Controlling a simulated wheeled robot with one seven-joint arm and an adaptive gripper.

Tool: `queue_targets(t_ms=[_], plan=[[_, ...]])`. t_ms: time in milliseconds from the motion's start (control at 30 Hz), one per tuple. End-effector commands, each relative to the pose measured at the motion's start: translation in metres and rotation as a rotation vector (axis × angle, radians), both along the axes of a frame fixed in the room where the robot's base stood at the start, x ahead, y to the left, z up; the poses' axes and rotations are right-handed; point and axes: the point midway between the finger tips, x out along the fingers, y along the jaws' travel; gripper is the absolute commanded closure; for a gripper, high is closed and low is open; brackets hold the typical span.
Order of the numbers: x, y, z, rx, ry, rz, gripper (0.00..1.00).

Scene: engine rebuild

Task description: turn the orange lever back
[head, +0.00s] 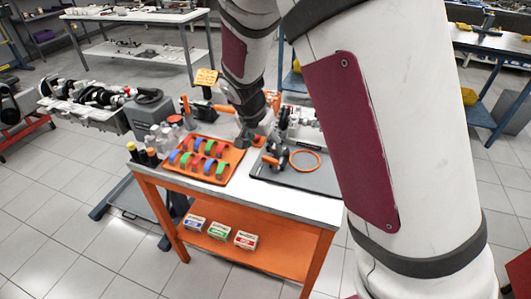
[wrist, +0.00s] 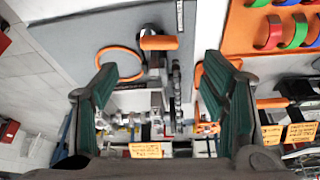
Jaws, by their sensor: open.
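My gripper (head: 248,138) points down over the table between the orange tray and the dark mat. In the wrist view its two dark green fingers (wrist: 165,90) are wide apart, with nothing held. Beyond and between them is a metal shaft-like assembly (wrist: 158,110), which also shows in the head view (head: 284,122). An orange bar-shaped handle (wrist: 158,43) lies on the mat side of it; it also shows in the head view (head: 271,159). Another orange part (wrist: 207,127) is beside the right finger, partly hidden. I cannot tell which orange part is the lever.
An orange ring (head: 305,160) lies on the dark mat (head: 322,184). The orange tray (head: 203,177) holds several coloured curved pieces. Dark bottles (head: 143,153) stand at the table's left edge. Small boxes (head: 219,231) sit on the lower shelf. My arm hides the table's right side.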

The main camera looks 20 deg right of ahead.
Motion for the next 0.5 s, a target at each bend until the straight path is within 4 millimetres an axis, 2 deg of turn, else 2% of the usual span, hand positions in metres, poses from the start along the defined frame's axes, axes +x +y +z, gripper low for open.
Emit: queue_targets(t_ms=[33, 200, 500], plan=[[0.002, -0.004, -0.012, -0.002, 0.004, -0.003, 0.33], [0.012, -0.013, -0.042, -0.002, 0.003, -0.002, 0.33], [0.022, -0.023, -0.075, -0.001, 0.002, -0.001, 0.33]])
